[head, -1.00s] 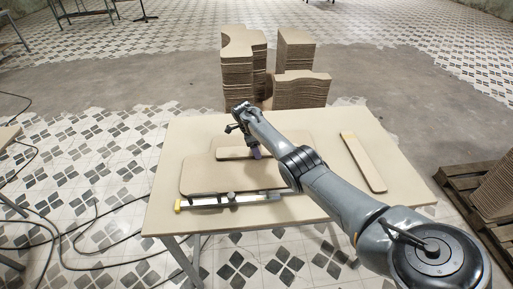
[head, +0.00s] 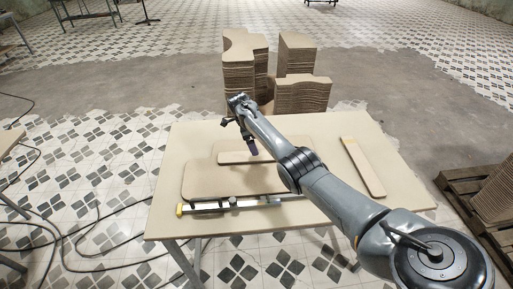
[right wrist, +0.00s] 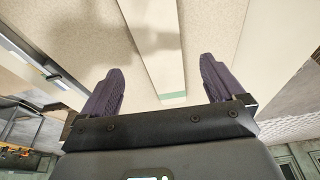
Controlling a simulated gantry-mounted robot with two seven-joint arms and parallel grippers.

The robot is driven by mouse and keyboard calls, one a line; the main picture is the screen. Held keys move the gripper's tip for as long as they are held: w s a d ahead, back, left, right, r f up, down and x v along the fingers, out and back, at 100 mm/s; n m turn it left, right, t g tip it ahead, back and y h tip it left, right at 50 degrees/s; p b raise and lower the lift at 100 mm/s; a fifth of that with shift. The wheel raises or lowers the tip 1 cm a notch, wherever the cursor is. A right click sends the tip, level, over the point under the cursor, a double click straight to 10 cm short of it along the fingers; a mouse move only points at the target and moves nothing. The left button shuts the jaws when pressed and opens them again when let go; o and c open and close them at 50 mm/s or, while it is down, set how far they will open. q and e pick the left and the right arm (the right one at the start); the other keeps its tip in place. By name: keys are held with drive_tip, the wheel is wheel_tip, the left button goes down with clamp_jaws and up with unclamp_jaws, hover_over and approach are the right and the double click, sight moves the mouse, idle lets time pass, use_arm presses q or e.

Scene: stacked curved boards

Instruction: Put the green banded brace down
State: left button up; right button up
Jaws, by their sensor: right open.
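The green banded brace is a long, flat beige strip (head: 236,158) lying on the larger curved board (head: 215,182) on the table. In the right wrist view the brace (right wrist: 165,50) runs between my fingers, with a green band across its near end. In the head view my arm hides that end. My right gripper (head: 252,148) is open above the brace, its purple fingers (right wrist: 162,76) apart on either side of it and not gripping it. My left gripper is not in view.
A similar strip with a yellow band (head: 363,168) lies at the table's right. A metal bar clamp (head: 215,206) with a yellow end lies along the front of the curved board. Stacks of cut boards (head: 303,96) stand behind the table (head: 160,215). A pallet (head: 460,185) is at right.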

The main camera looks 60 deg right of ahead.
drive_tip(key=d+v, duration=0.1)
drive_tip(key=v, duration=0.4)
drive_tip(key=w+a+f+n+t+h, duration=0.1)
drive_tip(key=w+a+n+h, duration=0.15)
drive_tip(key=a+n, duration=0.3)
drive_tip(key=s+a+f+n+t, duration=0.1)
drive_tip(key=a+n+t, duration=0.1)
drive_tip(key=a+n, duration=0.2)
drive_tip(key=s+a+f+n+t, duration=0.1)
drive_tip(key=a+n, duration=0.3)
drive_tip(key=a, duration=0.6)
drive_tip(key=s+a+f+n+t, duration=0.1)
drive_tip(key=s+a+n+t, duration=0.1)
drive_tip(key=a, duration=0.6)
drive_tip(key=shift+s+a+n+t, duration=0.1)
drive_tip(key=shift+s+n+t, duration=0.4)
drive_tip(key=shift+n, duration=0.85)
drive_tip(key=s+a+f+n+y, duration=0.1)
drive_tip(key=s+a+n, duration=0.3)
drive_tip(key=s, duration=0.4)
drive_tip(key=s+a+f+n+y, duration=0.2)
drive_tip(key=s+a, duration=0.4)
drive_tip(key=s, duration=0.3)
drive_tip(key=s+a+f+n+g+y, duration=0.1)
drive_tip(key=s+a+f+n, duration=0.3)
drive_tip(key=s+a+n, duration=0.2)
drive_tip(key=s+n, duration=0.1)
drive_tip(key=s, duration=0.1)
drive_tip(key=shift+s, duration=0.3)
drive_tip(key=shift+a, duration=0.1)
